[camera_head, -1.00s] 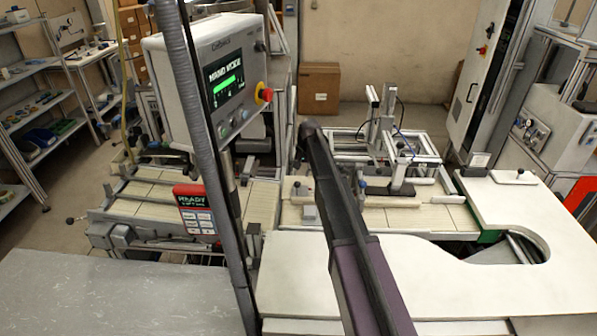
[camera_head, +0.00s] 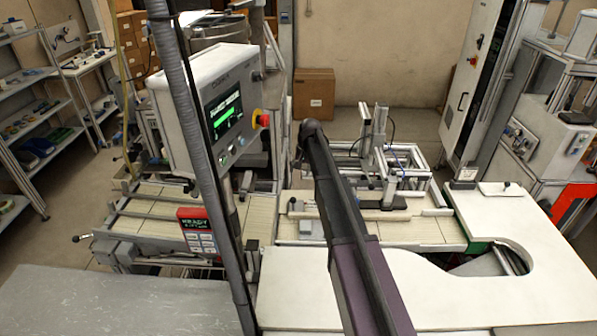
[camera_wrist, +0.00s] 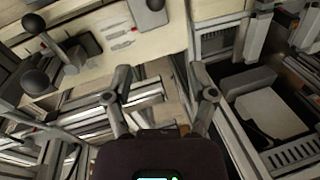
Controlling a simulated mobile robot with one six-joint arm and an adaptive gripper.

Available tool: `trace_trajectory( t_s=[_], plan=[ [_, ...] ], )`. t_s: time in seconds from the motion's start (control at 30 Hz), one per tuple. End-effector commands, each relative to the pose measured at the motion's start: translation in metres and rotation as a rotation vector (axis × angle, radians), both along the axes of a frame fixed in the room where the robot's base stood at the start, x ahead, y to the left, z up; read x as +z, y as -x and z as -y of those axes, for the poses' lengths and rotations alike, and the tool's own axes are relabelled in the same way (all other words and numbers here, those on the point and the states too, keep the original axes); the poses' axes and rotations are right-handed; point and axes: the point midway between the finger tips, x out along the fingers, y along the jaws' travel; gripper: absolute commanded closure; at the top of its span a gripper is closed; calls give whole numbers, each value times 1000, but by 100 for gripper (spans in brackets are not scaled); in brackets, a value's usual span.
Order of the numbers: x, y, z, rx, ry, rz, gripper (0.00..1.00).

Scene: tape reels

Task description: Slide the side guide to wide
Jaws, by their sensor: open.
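What looks like the side guide is a pale bar (camera_head: 350,215) lying lengthwise along the slatted conveyor in the head view. I cannot tell its setting. In the wrist view, levers with dark ball knobs (camera_wrist: 35,82) stand at the left, beside a pale plate (camera_wrist: 118,45) with small red marks. A light block with a dark knob (camera_wrist: 155,4) is at the top of that view. My gripper (camera_wrist: 160,75) is open and empty, its two fingers apart over metal frame bars. In the head view my arm hides the gripper and part of the conveyor.
A control panel (camera_head: 222,112) with a red stop button and a red-topped sign (camera_head: 197,228) stand left of my arm. A white worktop (camera_head: 470,300) with a curved cutout is at front right. A metal frame (camera_head: 400,165) rises behind the conveyor. A grey table (camera_head: 110,295) is clear.

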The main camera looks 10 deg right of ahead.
Motion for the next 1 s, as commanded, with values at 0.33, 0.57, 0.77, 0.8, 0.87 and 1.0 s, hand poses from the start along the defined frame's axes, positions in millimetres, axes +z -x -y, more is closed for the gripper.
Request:
trace_trajectory(
  t_s=[0.33,0.57,0.77,0.8,0.87,1.0],
  plan=[
    [9,20,2,17,7,-1,27],
    [1,49,2,47,25,-3,27],
    [-7,76,1,76,39,-3,27],
    [-8,82,1,82,42,-3,27],
    [-10,90,1,92,46,-4,27],
    [-15,109,1,111,58,-5,27]
  ],
)
